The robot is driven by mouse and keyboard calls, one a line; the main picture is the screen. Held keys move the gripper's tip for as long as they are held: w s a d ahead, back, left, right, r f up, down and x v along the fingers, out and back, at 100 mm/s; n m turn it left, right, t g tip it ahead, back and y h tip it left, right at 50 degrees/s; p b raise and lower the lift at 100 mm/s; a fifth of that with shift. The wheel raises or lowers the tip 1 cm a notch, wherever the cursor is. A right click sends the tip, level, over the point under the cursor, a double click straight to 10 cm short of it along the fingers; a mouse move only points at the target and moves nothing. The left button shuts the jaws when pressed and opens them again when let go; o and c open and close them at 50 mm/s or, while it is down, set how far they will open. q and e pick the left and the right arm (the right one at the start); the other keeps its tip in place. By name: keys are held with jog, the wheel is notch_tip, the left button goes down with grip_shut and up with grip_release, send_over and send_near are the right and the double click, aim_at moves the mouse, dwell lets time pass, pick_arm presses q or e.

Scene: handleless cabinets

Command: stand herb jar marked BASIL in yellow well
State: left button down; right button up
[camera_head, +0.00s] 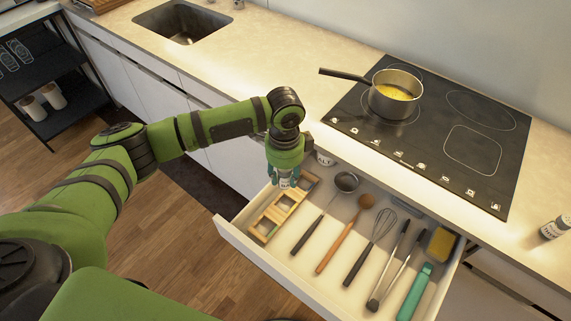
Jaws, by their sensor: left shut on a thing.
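My left gripper (285,172) points down over the left end of the open drawer. It is shut on a small jar (287,184) with a pale label; the gripper hides most of the jar, and its lettering is too small to read. Beneath it in the drawer lies a light wooden rack (263,229) with several square wells in a row. The jar hangs at the rack's far end; I cannot tell whether it touches the rack. No well shows as clearly yellow. Another labelled jar (555,228) stands on the counter at the far right. My right gripper is not in view.
The drawer (292,277) also holds a ladle, a wooden spoon, a whisk (372,243), tongs, a green-handled tool and a yellow sponge (441,245). A pot (394,94) of yellow food stands on the black hob (440,125). The counter left of the hob is clear.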

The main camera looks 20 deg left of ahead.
aim_at(285, 179)
pick_arm(q)
jog(key=shift+w+f+m, duration=0.2)
jog(key=shift+m, duration=0.6)
jog(key=shift+w+a+f+m+p, duration=0.1)
jog(key=shift+w+f+m+p, duration=0.1)
jog(key=shift+f+m+p, duration=0.4)
jog(key=shift+r, duration=0.2)
jog(key=shift+f+b, duration=0.3)
jog(key=shift+f, duration=0.6)
jog(key=shift+f+b, duration=1.75)
jog(key=shift+f, duration=2)
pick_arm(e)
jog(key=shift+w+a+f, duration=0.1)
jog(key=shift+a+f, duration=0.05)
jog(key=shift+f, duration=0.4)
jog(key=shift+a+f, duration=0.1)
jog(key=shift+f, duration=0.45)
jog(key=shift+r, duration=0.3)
pick_arm(q)
jog(key=shift+f+b, duration=0.5)
jog(key=shift+f, duration=0.9)
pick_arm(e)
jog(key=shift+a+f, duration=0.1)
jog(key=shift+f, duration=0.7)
